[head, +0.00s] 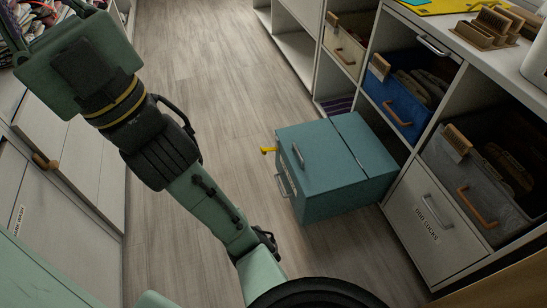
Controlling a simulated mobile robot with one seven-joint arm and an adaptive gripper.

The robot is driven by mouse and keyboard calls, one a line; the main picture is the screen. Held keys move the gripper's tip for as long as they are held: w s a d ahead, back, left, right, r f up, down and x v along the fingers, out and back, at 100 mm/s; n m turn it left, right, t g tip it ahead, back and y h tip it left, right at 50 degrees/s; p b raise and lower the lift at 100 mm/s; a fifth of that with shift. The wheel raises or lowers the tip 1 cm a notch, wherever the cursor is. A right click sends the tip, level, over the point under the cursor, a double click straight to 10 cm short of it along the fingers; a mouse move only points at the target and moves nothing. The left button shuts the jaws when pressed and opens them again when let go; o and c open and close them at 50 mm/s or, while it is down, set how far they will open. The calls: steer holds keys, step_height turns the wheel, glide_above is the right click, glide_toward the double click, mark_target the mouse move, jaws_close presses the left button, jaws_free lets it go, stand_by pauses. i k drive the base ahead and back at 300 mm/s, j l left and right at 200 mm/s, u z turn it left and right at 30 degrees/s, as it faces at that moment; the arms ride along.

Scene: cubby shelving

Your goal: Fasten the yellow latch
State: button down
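The yellow latch (268,150) is a small yellow lever sticking out from the left side of a teal box (340,165). The box stands on the floor against the shelving, and its top looks closed, with a seam across it. The latch's exact angle is too small to tell. My gripper (42,14) is at the upper left, far from the latch, pointing up and away from it. Its two green fingers are spread apart at the picture's edge, with their tips partly cut off. I see nothing held between them.
White cubby shelving (404,158) on the right holds a blue bin (398,100), a grey bin (470,180) and a white drawer (430,220). Silver handles (281,185) stick out near the latch. White cabinets (75,150) line the left. The wooden floor (215,70) between is clear.

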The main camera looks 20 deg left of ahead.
mark_target(263, 149)
steer(key=u, duration=0.6)
steer(key=i+l, duration=0.1)
steer(key=l, duration=0.25)
steer(key=i+l, duration=0.1)
steer(key=l, duration=0.3)
steer(key=i+l, duration=0.1)
steer(key=l, duration=0.25)
steer(key=u, duration=1.8)
steer(key=i+l, duration=0.1)
steer(key=l, duration=0.25)
steer(key=l+u, duration=0.1)
steer(key=l, duration=0.3)
steer(key=i, duration=0.05)
